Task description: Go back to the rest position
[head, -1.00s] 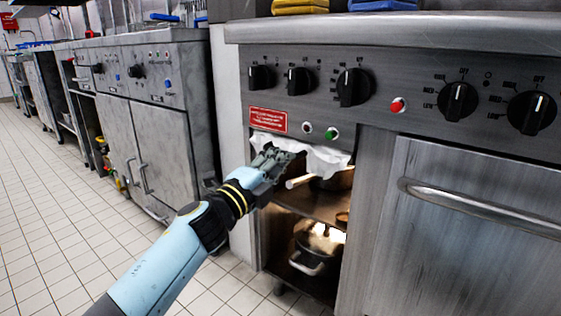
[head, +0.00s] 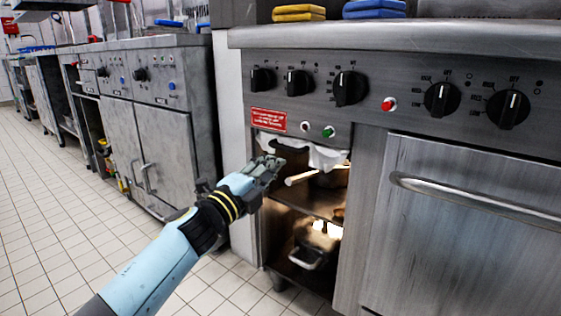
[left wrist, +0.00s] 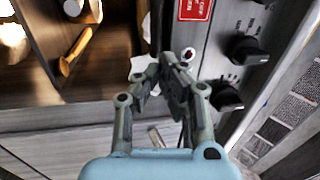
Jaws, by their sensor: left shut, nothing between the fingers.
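My left gripper (head: 270,168) is shut and empty, just in front of the open cupboard under the stove, at the height of its upper edge. In the left wrist view the closed fingers (left wrist: 172,68) point at the stove front. A white cloth (head: 318,155) hangs from the cupboard's top edge, to the right of the gripper in the head view. In the left wrist view part of the cloth (left wrist: 138,66) shows beside the fingers; I cannot tell whether they touch it. My right gripper is not in view.
The stove's control panel (head: 400,102) has black knobs and a closed oven door (head: 470,240) at right. Pans stand in the cupboard, one with a light handle (head: 302,178). Steel cabinets (head: 150,130) line the left. The tiled floor (head: 70,220) at left is free.

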